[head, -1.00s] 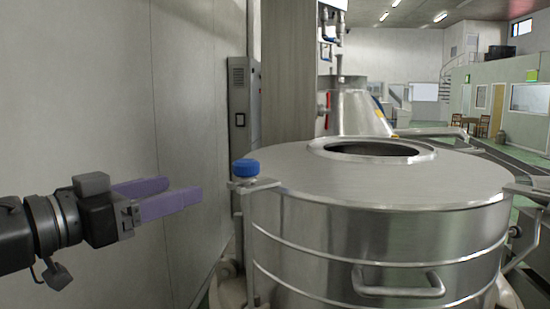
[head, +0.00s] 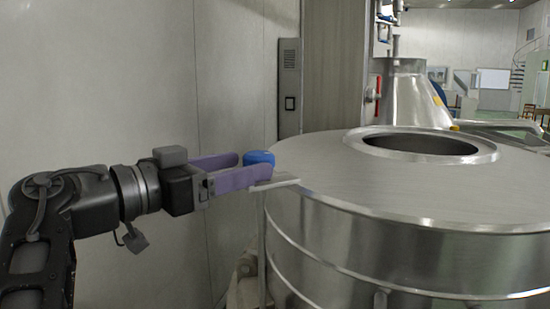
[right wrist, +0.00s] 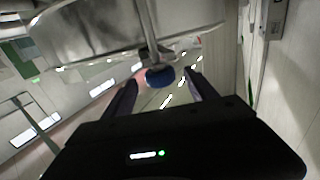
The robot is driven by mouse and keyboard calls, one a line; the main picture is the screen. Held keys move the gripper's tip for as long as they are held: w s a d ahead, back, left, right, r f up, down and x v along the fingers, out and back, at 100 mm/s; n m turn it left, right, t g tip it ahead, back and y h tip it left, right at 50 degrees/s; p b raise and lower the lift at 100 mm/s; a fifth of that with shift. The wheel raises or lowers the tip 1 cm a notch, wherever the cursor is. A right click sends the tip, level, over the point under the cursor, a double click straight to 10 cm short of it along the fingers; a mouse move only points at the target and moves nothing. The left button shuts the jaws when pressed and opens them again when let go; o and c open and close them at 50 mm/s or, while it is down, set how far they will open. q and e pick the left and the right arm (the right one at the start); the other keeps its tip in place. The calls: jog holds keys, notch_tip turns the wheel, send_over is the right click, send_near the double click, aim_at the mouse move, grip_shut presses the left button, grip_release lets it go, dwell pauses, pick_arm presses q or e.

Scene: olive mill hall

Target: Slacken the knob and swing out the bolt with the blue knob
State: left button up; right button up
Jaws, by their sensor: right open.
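The blue knob (head: 259,158) sits at the near left edge of the steel vessel's lid (head: 330,180), above a light metal lug (head: 275,184). My right gripper (head: 254,167) reaches in from the left with its purple fingers open, one on the far side of the knob and one on the near side. The right wrist view shows the blue knob (right wrist: 160,77) between the two fingertips, with a gap on each side. A metal bar (right wrist: 148,30) runs from the knob toward the vessel. In the head view the near finger hides the bolt's shank. My left gripper is not seen.
The vessel's round lid opening (head: 420,146) lies right of the knob. A wall (head: 110,80) with a grey cabinet (head: 289,85) stands close behind my arm. A steel cone (head: 418,95) and a red lever (head: 378,87) stand behind the vessel.

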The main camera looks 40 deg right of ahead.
jog(key=d+p, duration=0.1)
jog(key=d, duration=0.6)
jog(key=shift+w, duration=0.25)
jog(key=shift+d, duration=0.1)
grip_shut()
dwell(0.4)
